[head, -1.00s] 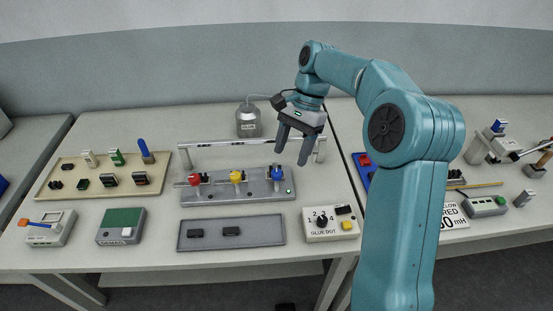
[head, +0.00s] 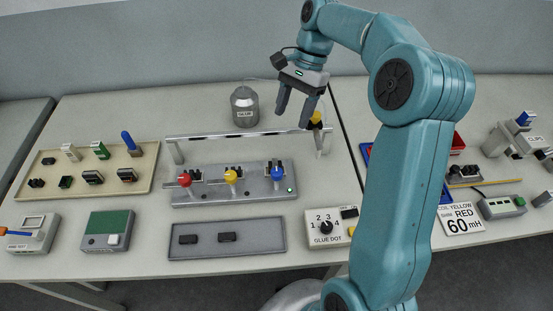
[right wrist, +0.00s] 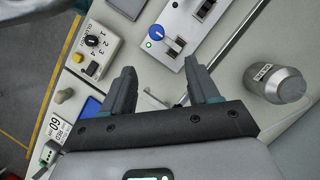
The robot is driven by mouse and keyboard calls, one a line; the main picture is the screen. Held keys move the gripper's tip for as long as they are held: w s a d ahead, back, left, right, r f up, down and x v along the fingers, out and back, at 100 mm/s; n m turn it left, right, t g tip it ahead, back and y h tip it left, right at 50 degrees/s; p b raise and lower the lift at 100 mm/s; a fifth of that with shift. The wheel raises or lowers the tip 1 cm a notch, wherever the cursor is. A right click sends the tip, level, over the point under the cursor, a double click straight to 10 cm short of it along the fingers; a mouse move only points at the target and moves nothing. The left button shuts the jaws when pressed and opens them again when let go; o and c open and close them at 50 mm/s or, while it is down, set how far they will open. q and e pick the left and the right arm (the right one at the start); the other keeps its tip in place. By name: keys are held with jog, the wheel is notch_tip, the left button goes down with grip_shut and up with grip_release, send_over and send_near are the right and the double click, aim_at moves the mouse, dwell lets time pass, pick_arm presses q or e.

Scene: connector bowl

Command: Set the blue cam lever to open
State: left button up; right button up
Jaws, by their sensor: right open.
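A grey panel (head: 234,196) carries red, yellow and blue ball-ended levers in a row. The blue lever (head: 277,171) is at its right end, beside a small green light, and also shows in the right wrist view (right wrist: 164,42). I cannot tell its setting for sure. My right gripper (head: 294,118) is open and empty, in the air behind the panel, near the right end of the raised rail. In the right wrist view its fingers (right wrist: 163,75) are apart, with the blue lever beyond them. My left gripper is not in view.
The raised rail (head: 245,133) spans behind the panel. A silver glue jar (head: 244,106) stands behind it. A beige tray (head: 85,190) with connectors and a blue upright handle (head: 128,139) is at left. A dark grey tray (head: 229,250) and glue-dot box (head: 326,228) are in front.

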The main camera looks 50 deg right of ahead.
send_near(277, 171)
jog(key=x, duration=0.8)
jog(key=shift+a+f+p, duration=0.2)
jog(key=shift+f+p, duration=0.05)
jog(key=shift+p, duration=0.1)
jog(key=shift+s, duration=0.15)
jog(key=shift+w+f, duration=0.1)
jog(key=shift+w, duration=0.1)
jog(key=c, duration=1)
